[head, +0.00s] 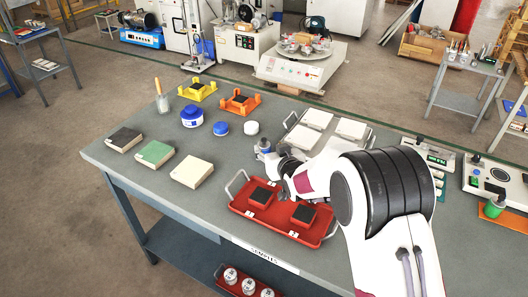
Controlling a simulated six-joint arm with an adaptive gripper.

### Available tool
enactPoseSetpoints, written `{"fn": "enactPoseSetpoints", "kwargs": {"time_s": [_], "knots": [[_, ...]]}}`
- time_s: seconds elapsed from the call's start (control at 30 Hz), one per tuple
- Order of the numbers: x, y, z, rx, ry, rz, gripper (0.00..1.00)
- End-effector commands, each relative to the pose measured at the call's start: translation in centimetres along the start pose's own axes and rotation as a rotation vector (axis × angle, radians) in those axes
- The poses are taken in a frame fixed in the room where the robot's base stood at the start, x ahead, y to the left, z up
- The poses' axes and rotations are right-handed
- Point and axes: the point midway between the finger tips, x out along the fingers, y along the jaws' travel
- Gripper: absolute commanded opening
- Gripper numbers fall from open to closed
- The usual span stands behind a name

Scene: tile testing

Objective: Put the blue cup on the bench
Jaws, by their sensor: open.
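A blue round container with a white band (192,117) stands on the grey bench (110,165), left of the middle. A low, plain blue round piece (221,128) lies to its right. I cannot tell from this view which of the two is the blue cup. My gripper (281,188) is open above the red tray (244,211), to the right of and nearer than both blue things. It is apart from them. My wrist partly hides its fingers.
A white round piece (251,128), yellow and orange holders (240,101), a glass jar (162,104) and several tiles (155,153) stand around. Bare bench lies around (225,165).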

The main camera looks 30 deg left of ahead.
Motion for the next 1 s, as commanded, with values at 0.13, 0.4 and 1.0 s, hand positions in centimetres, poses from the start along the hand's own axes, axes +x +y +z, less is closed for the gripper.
{"fn": "enactPoseSetpoints", "kwargs": {"time_s": [0.13,0.4,1.0], "knots": [[0.9,0.0,0.1,0.0,0.0,0.0,0.48],[1.2,0.0,0.1,0.0,-0.001,0.0,0.48],[3.4,-0.2,0.3,0.0,-0.001,0.0,0.48]]}}
